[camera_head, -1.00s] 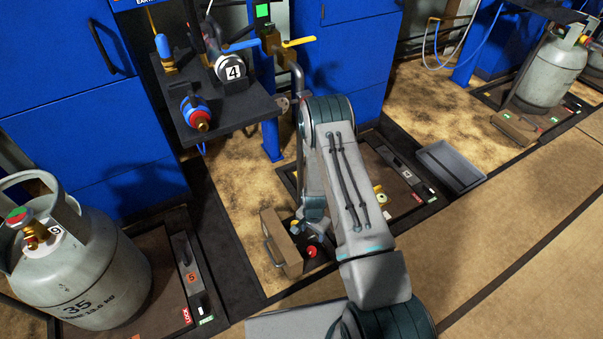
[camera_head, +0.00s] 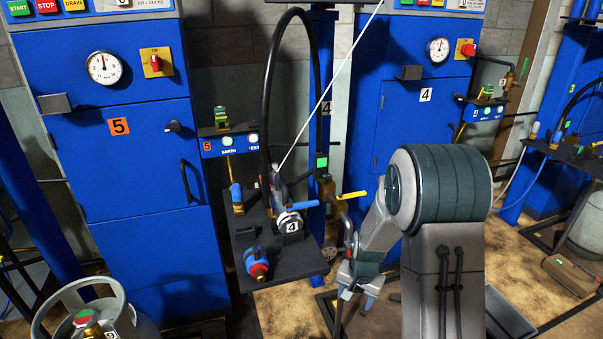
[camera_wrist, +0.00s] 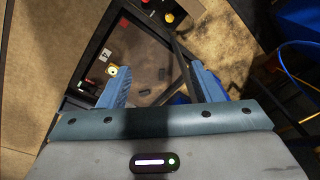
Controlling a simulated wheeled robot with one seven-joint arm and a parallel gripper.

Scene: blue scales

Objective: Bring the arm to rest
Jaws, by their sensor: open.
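My arm rises at the right of the head view and bends at a large dark elbow, with the forearm running down to my gripper (camera_head: 356,294). My gripper points downward, to the right of the dark shelf with the number 4 coupling. In the wrist view the two blue-grey fingers (camera_wrist: 160,82) stand wide apart with nothing between them. The gap between the fingertips and the platform is hard to judge.
The dark shelf (camera_head: 262,263) carries the number 4 coupling (camera_head: 290,222) and a blue-red valve (camera_head: 257,265). A black hose (camera_head: 271,90) arches above it. Blue cabinets (camera_head: 130,190) stand behind. A grey cylinder (camera_head: 140,325) is at lower left, and a grey tray (camera_head: 508,315) at lower right.

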